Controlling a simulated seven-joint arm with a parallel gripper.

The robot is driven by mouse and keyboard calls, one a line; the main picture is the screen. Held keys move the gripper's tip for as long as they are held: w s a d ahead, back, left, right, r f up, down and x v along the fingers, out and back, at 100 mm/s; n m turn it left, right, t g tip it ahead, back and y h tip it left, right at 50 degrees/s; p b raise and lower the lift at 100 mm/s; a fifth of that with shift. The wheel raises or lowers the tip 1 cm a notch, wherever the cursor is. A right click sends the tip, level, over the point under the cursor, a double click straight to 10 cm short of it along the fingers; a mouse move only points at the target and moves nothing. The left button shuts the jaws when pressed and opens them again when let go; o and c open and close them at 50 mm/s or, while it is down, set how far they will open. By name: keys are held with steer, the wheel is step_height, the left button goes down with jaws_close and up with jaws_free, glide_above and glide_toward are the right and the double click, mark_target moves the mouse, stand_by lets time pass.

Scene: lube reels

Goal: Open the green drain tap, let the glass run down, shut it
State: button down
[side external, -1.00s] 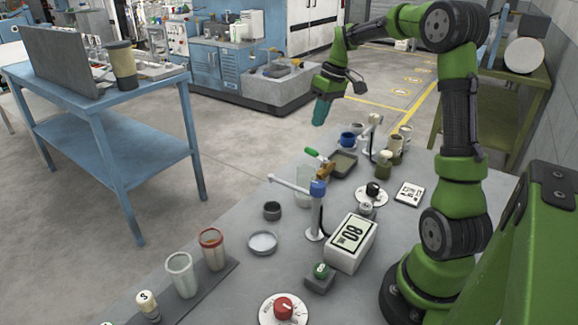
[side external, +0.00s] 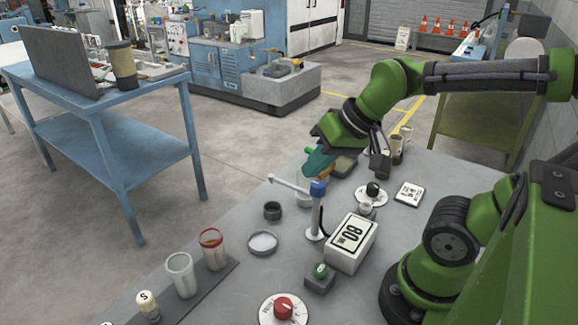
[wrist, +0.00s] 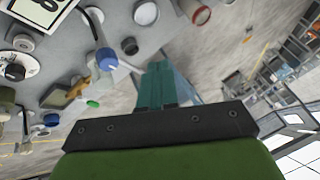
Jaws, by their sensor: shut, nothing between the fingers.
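The green drain tap handle (wrist: 92,103) shows in the wrist view, left of my fingers, beside its brass body (wrist: 78,88). My gripper (side external: 310,170) has teal fingers, shut and empty, close above the tap area. In the wrist view the fingers (wrist: 157,72) show apart from the handle.
A shallow dish (side external: 263,242), a dark cup (side external: 272,210) and red-rimmed cup (side external: 212,250) lie left. A black-knobbed dial (side external: 372,190) stands right.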

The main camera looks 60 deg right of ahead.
steer(key=w+d+m+g+h, duration=0.1)
steer(key=w+d+m+g, duration=0.1)
steer(key=w+d+m, duration=0.6)
steer(key=w+d+m+g+h, duration=0.2)
steer(key=w+d+g, duration=0.1)
steer(key=d, duration=0.9)
steer(key=w+d+m+g+h, duration=0.1)
steer(key=w+d+m+g, duration=0.1)
steer(key=w+d+m, duration=0.6)
steer(key=shift+n, duration=0.9)
steer(key=s+f, duration=0.1)
steer(key=f, duration=0.8)
steer(key=s+d+f, duration=0.1)
steer(key=f, duration=0.3)
steer(key=shift+s+f, duration=0.2)
steer(key=shift+s, duration=0.15)
